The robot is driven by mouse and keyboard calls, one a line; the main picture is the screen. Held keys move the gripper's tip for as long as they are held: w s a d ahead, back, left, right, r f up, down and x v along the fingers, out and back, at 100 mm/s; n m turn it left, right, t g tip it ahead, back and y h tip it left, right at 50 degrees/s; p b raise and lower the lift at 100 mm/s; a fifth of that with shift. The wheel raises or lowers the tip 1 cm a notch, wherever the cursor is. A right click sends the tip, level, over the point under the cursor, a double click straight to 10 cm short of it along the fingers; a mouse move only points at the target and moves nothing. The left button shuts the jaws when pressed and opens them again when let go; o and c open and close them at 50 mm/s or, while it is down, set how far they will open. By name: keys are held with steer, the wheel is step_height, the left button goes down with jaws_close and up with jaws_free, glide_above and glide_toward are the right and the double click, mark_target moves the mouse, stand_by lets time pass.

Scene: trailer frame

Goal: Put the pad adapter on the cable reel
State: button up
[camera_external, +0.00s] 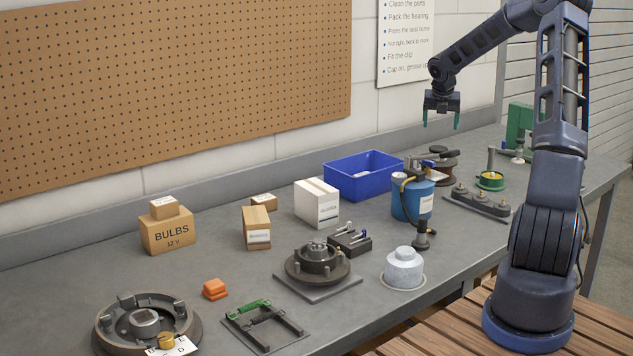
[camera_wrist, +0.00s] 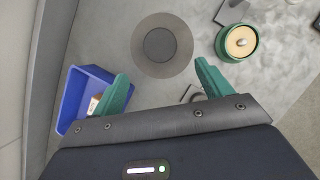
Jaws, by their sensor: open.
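My gripper (camera_external: 441,118) is open and empty, raised above the back of the bench with its green fingers pointing down. In the wrist view its fingers (camera_wrist: 160,70) are spread apart. A dark brown, round, spool-like thing, apparently the cable reel (camera_external: 440,177), stands on the bench below, right of the blue bin. From above, the cable reel (camera_wrist: 147,63) is a round disc with a darker centre, just beyond the fingers. I cannot tell for sure which thing is the pad adapter. A small grey and dark thing between the fingers is partly hidden.
A blue bin (camera_external: 363,181) and a blue can (camera_external: 411,200) with a hose stand near the reel. A green round dish (camera_external: 490,181) and a dark base with posts (camera_external: 475,203) are to the right. Boxes, a hub (camera_external: 318,268) and other parts fill the front.

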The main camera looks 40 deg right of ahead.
steer(key=s+a+r+m, duration=0.4)
steer(key=a+r, duration=0.1)
steer(key=a, duration=0.5)
steer(key=s+a+r+m, duration=0.4)
steer(key=s+a+r, duration=0.1)
steer(key=a, duration=0.4)
steer(key=s+a+r+m, duration=0.4)
steer(key=a+r, duration=0.1)
steer(key=a, duration=0.5)
steer(key=s+a+m+y, duration=0.1)
steer(key=s+a+m, duration=0.3)
steer(key=s, duration=0.5)
steer(key=s+a+r+m+t+y, duration=0.1)
steer(key=s+a+m, duration=0.4)
steer(key=s+a, duration=0.2)
steer(key=s+a+m+y, duration=0.1)
steer(key=s+a+m, duration=0.3)
steer(key=s, duration=0.7)
steer(key=shift+a+r+m+t+y, duration=0.3)
steer(key=shift+a+r+m+t, duration=0.1)
steer(key=shift+a, duration=0.35)
